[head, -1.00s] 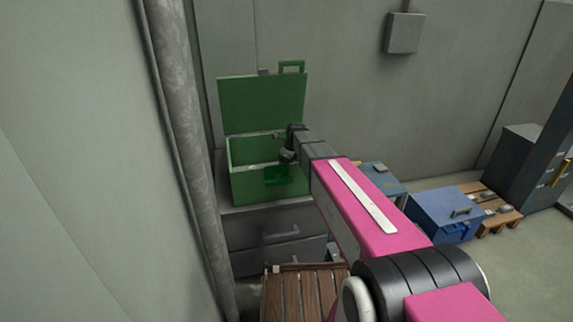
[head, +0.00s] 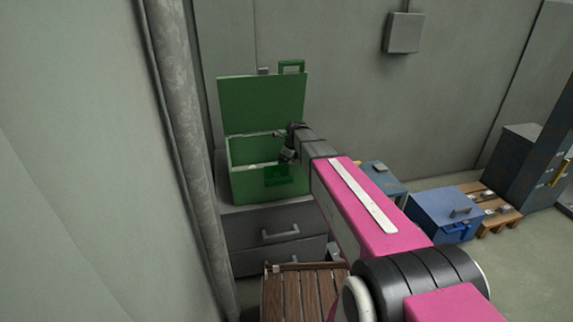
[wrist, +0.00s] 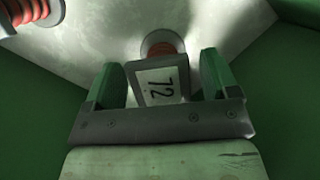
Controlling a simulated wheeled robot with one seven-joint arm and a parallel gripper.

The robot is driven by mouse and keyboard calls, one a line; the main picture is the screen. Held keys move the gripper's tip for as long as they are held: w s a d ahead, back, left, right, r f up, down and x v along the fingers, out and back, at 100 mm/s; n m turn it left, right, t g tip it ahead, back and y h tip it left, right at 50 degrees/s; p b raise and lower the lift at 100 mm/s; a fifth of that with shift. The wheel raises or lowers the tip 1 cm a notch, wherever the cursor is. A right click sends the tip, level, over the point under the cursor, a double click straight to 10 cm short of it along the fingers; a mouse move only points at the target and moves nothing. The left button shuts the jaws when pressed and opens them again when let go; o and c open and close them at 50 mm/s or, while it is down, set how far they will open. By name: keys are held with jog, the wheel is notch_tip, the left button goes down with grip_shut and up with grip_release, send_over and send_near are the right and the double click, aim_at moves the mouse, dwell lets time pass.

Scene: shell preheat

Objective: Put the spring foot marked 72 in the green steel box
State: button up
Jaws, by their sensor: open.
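The green steel box (head: 252,184) stands on a grey drawer cabinet with its lid raised. The fingers are open, with a gap visible beside the foot. Whether the foot's end touches the floor is unclear.
Another reddish spring foot (wrist: 33,12) lies in the box at the upper left of the wrist view. A wooden slatted top (head: 297,296) is in front of the grey cabinet (head: 250,239). A blue box (head: 440,214) and a pallet (head: 498,208) stand to the right.

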jog(key=v, duration=1)
jog(key=shift+d+r, duration=0.1)
jog(key=shift+r, duration=0.3)
jog(key=shift+c, duration=0.4)
